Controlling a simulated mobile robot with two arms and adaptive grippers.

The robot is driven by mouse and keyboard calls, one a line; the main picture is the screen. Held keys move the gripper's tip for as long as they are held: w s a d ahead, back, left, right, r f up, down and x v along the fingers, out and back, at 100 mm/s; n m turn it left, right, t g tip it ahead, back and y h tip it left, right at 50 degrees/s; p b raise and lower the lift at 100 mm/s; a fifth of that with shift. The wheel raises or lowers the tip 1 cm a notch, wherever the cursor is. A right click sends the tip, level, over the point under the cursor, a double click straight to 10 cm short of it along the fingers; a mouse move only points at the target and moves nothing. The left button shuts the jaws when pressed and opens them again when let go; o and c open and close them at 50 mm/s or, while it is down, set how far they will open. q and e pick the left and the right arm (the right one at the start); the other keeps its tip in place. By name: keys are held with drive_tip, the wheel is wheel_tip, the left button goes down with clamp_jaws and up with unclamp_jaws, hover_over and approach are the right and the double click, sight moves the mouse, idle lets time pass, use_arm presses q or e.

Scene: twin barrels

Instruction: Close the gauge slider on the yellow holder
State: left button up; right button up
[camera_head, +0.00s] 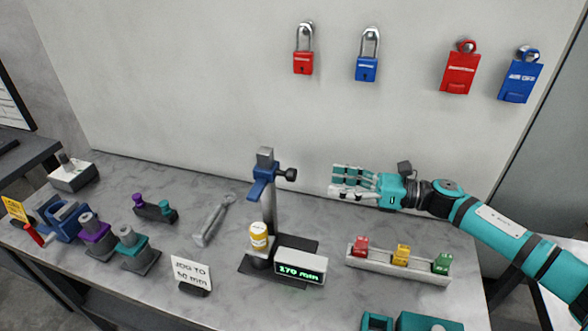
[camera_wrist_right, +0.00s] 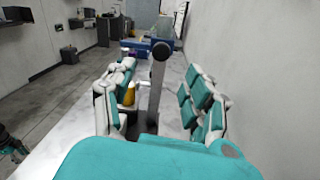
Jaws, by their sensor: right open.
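The height gauge has a grey upright column (camera_head: 268,208) on a dark base, with a blue slider (camera_head: 262,187) high on it and a black knob (camera_head: 291,175) at its right. The yellow holder (camera_head: 259,235) stands upright on the base below the slider's arm, with a clear gap between them. My right gripper (camera_head: 335,180) is open and empty, to the right of the knob and apart from it. In the right wrist view, the column and knob (camera_wrist_right: 161,50) appear between the open fingers, and the yellow holder (camera_wrist_right: 130,95) is partly hidden by the left fingers. My left gripper is not visible.
A display (camera_head: 301,267) reading 170 mm stands beside the gauge base. A rack (camera_head: 398,267) with red, yellow and green blocks is to the right. Padlocks and tags hang on the wall.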

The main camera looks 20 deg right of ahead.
sight(294, 176)
drive_tip(key=p+x, duration=0.3)
drive_tip(key=x, duration=0.7)
drive_tip(key=shift+w+a+p, duration=0.2)
drive_tip(key=shift+w+p, duration=0.15)
drive_tip(key=shift+p, duration=0.05)
